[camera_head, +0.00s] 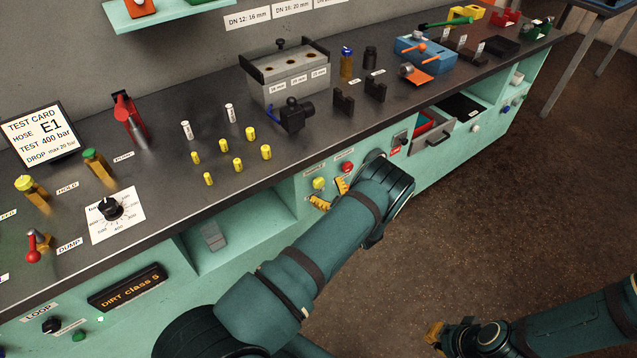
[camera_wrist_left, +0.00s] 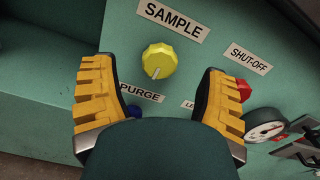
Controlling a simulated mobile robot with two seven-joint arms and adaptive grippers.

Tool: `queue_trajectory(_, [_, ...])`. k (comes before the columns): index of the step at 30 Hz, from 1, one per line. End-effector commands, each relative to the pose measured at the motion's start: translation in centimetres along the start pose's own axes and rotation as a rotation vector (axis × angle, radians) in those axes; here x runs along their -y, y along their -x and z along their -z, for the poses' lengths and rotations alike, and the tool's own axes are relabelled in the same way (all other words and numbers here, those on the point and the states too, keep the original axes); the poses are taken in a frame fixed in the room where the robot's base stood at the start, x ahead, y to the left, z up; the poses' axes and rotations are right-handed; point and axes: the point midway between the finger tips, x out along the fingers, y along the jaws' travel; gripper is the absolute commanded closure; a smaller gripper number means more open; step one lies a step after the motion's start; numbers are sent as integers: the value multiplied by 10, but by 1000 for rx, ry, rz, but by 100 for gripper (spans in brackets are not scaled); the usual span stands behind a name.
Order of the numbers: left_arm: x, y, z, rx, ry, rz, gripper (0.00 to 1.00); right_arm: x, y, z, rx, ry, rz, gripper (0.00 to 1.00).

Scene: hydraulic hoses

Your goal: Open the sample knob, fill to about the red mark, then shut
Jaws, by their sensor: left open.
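The yellow sample knob (camera_head: 319,183) is on the green front panel below the bench top. In the left wrist view the knob (camera_wrist_left: 160,60) sits under the SAMPLE label (camera_wrist_left: 172,20), its pale pointer line toward the bottom. My left gripper (camera_head: 330,194) is open in front of the panel. Its two yellow fingers are spread to either side of the knob in the left wrist view, with no visible contact. My right gripper (camera_head: 435,334) is low at the right, away from the bench; its finger opening is unclear. I cannot make out a sample vessel or red mark.
A red shut-off knob (camera_wrist_left: 243,89) and a gauge (camera_wrist_left: 266,131) are right of the sample knob. An open drawer (camera_head: 433,138) juts out right of my left arm. The floor (camera_head: 480,220) at right is clear.

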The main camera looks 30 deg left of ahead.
Motion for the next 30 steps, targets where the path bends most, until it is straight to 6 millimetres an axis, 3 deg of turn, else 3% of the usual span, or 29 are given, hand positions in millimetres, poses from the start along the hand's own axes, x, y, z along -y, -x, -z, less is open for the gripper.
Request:
queue_trajectory(3, [-1, -20, 1, 1, 1, -3, 26, -1, -3, 0, -1, 0, 0, 100])
queue_trajectory(9, [0, -40, 0, -1, 1, -1, 26, -2, -4, 1, -3, 0, 0, 100])
queue_trajectory(20, [0, -45, 0, -1, 0, -1, 26, -2, -5, 1, -3, 0, 0, 100])
queue_trajectory(21, [0, -45, 0, -1, 0, -1, 28, -2, -5, 1, -3, 0, 0, 100])
queue_trajectory(27, [0, -45, 0, -1, 0, -1, 94, -2, -5, 1, -3, 0, 0, 100])
queue_trajectory(30, [0, -45, 0, -1, 0, -1, 94, -2, -5, 1, -3, 0, 0, 100])
